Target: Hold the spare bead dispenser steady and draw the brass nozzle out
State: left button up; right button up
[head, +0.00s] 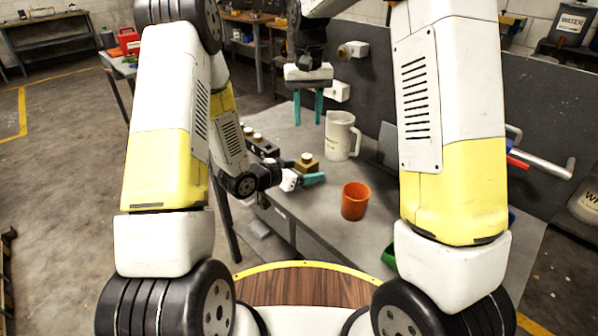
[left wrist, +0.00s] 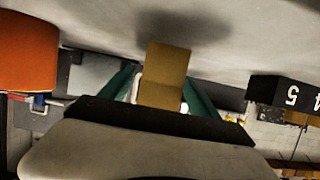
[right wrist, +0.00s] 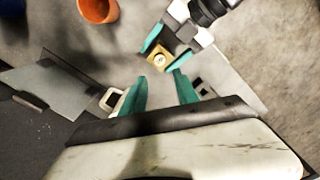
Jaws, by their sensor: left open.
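A tan, brass-coloured block (head: 307,166) with a pale round top stands on the grey table; I take it to be the spare bead dispenser. I cannot make out the nozzle separately from its top. My left gripper (head: 312,178) is low at the block, its teal fingers open on either side. The left wrist view shows the block (left wrist: 163,77) between these fingers, and I cannot tell whether they touch it. My right gripper (head: 308,106) points down, open and empty, above the table behind the block. The right wrist view shows the block (right wrist: 160,59) beyond its open fingers (right wrist: 160,88).
An orange cup (head: 355,202) stands right of the block, and a white jug (head: 341,137) stands behind it. A black numbered rack (head: 262,146) with several pale-topped pieces is to the left. White fixtures (head: 353,49) stick out from the dark back panel. Bare table lies around the cup.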

aim_at(307, 156)
pick_arm(q)
jog(key=shift+w+d, duration=0.1)
grip_shut()
pick_arm(e)
jog(key=shift+o, duration=1.4)
jog(key=shift+f+n, duration=1.25)
jog(key=shift+f, duration=0.75)
jog(key=shift+f+n, duration=1.2)
jog(key=shift+f, duration=0.8)
jog(key=shift+f+n, duration=1.25)
jog(key=shift+f, duration=0.75)
